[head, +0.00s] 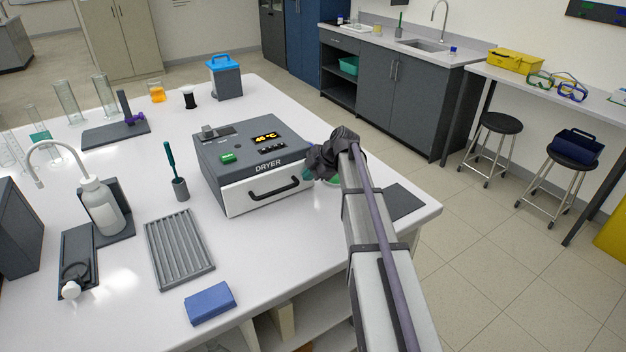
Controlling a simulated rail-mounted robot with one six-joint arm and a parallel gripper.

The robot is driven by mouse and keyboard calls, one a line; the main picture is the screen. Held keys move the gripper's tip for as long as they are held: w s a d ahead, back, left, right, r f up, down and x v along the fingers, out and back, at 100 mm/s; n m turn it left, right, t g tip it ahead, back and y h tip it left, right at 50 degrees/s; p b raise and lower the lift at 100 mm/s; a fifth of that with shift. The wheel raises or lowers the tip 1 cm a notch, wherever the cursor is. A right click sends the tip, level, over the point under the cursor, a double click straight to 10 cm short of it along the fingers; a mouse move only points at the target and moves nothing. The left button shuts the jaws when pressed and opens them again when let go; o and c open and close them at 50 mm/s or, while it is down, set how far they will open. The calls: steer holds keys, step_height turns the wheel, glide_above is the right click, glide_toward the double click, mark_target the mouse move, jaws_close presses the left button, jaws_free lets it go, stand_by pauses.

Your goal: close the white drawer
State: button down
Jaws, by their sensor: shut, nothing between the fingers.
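The white drawer (236,200) is in the front of the grey dryer (215,160) on the white bench. It has a black bar handle (274,190). Its front looks close to the dryer body; I cannot tell whether a small gap remains. My gripper (311,174) is at the right end of the drawer front, to the right of the handle. It is shut and holds nothing. My wrist and arm hide part of the fingers and the dryer's right corner, so I cannot tell whether they touch the drawer.
A green item (333,181) is partly hidden behind my wrist. A dark mat (403,201) lies near the bench's right edge. The bench directly before the drawer is clear.

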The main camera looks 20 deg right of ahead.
steer(key=shift+w+r, duration=0.1)
steer(key=shift+w, duration=0.15)
steer(key=s, duration=0.3)
steer(key=shift+s+d, duration=0.1)
steer(key=shift+s, duration=0.15)
steer(key=p+v, duration=0.8)
steer(key=v, duration=0.2)
steer(key=shift+s+d, duration=0.2)
steer(key=shift+s, duration=0.25)
